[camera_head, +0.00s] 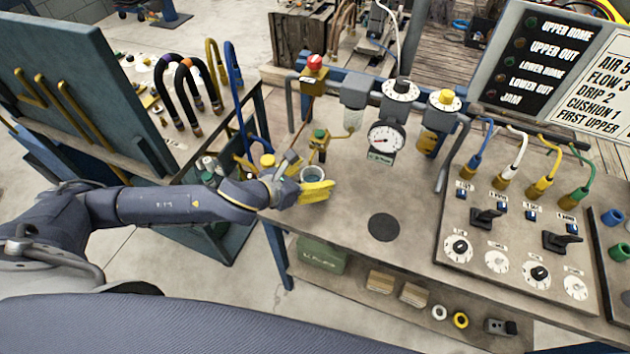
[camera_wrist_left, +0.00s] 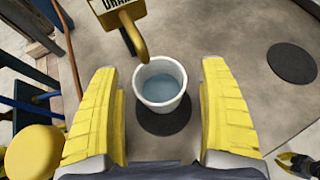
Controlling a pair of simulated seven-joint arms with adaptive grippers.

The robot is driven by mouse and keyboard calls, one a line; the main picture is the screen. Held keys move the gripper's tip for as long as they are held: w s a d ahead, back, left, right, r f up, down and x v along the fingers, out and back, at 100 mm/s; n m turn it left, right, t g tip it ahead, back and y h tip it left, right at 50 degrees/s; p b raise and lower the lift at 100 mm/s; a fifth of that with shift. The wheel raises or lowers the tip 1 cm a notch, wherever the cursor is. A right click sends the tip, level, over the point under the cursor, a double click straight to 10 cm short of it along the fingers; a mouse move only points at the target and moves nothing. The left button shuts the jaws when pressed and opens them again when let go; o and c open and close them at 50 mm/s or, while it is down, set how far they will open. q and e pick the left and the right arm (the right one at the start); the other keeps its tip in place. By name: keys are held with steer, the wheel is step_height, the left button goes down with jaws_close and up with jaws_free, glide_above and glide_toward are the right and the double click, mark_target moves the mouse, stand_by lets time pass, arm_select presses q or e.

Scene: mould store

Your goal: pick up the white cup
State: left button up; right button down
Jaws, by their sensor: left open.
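The white cup (camera_head: 313,173) stands upright near the left end of the bench top. In the left wrist view the cup (camera_wrist_left: 160,84) shows a bluish inside and stands partly over a dark round pad (camera_wrist_left: 165,116). My left gripper (camera_head: 316,190) is at the cup, with its yellow fingers partly covering it in the head view. In the left wrist view this gripper (camera_wrist_left: 162,108) is open, and the cup is ahead between the finger lines, with gaps at both sides. A small yellow and dark part at the lower right looks like my right gripper (camera_wrist_left: 298,165); its jaws are unclear.
A yellow drain hook (camera_wrist_left: 134,36) hangs close to the cup's rim. A pressure gauge (camera_head: 386,138) and valves stand behind. A second dark pad (camera_head: 383,227) lies bare to the right, with clear bench around it. A control panel (camera_head: 480,262) is further right.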

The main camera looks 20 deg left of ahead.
arm_select(q)
steer(key=shift+w+f, duration=0.1)
steer(key=shift+w, duration=0.1)
steer(key=c, duration=1.3)
